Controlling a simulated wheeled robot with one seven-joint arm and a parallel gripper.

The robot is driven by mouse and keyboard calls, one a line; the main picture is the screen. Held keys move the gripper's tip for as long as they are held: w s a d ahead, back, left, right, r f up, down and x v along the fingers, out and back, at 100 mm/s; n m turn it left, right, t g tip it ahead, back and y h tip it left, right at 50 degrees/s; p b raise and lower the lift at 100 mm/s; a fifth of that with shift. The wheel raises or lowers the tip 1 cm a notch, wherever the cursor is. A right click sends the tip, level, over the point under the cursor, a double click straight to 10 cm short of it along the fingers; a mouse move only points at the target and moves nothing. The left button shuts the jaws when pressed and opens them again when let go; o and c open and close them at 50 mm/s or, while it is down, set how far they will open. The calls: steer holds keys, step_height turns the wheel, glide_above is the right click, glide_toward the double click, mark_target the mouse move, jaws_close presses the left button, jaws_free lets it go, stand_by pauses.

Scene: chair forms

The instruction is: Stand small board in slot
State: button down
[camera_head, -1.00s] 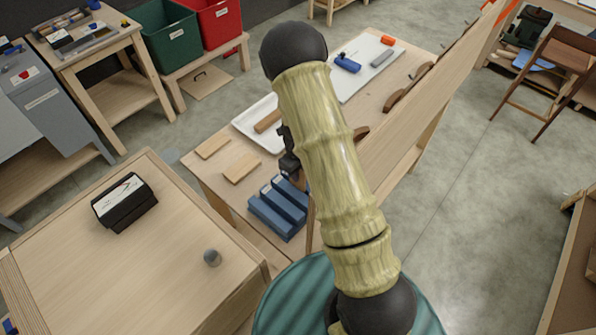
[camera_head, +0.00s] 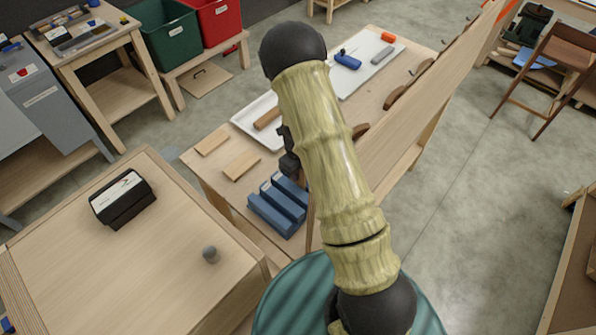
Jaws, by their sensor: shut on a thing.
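A blue slotted block (camera_head: 272,215) with raised ridges sits at the near end of the long wooden workbench (camera_head: 215,172). Two small flat boards, a left one (camera_head: 212,143) and a right one (camera_head: 241,166), lie on the bench left of and behind the block. My gripper (camera_head: 290,163) is a dark shape just above the far side of the blue block, partly hidden by my arm. It is shut on a small board, but its fingertips and the held piece are mostly hidden, so I cannot tell whether the piece touches a slot.
A white tray (camera_head: 247,125) with a brown piece stands behind my gripper. A white panel (camera_head: 362,75) holds blue, grey and orange items.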

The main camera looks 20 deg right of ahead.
steer(key=shift+f+b, duration=0.75)
steer(key=shift+f, duration=0.5)
steer(key=c, duration=1.5)
jaws_free()
steer(key=shift+o, duration=0.2)
steer(key=shift+r, duration=0.15)
step_height(320, 180, up, 17)
steer(key=shift+r+b, duration=0.15)
steer(key=shift+b, duration=1.05)
steer(key=shift+w, duration=0.1)
steer(key=shift+s, duration=0.2)
steer(key=shift+a, duration=0.1)
